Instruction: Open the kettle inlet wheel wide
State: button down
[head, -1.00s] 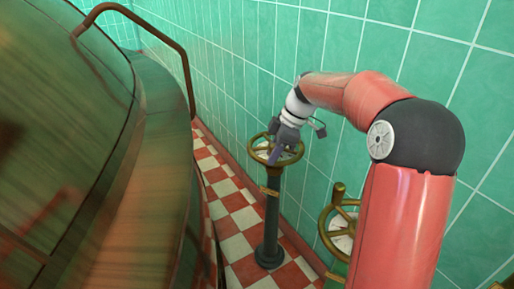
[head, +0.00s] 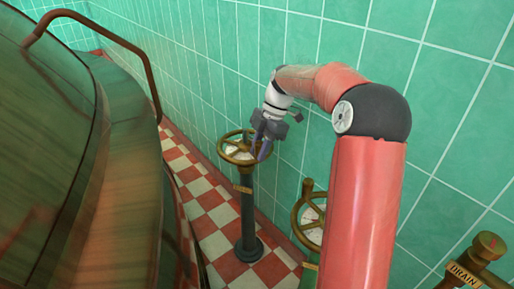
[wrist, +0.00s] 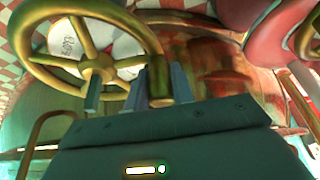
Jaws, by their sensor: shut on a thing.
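A brass spoked handwheel (head: 223,151) sits on top of a dark floor pedestal (head: 247,225) by the tiled wall. A small plate on the pedestal is too small to read. My gripper (head: 263,150) is at the wheel's right rim in the head view. In the wrist view, the wheel (wrist: 40,78) fills the upper left, with a pale dial behind its spokes. The handle is hidden in the head view.
A large copper kettle (head: 110,170) with a curved rail (head: 100,28) fills the left. A second brass handwheel (head: 300,215) stands partly behind my arm. A brass fitting marked DRAIN (head: 465,274) is at lower right. Checkered floor (head: 205,205) lies between kettle and pedestal.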

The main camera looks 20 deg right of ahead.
jog(key=shift+d, duration=0.2)
jog(key=c, duration=1.2)
grip_release()
jog(key=shift+a, duration=0.1)
notch_tip(320, 180, up, 20)
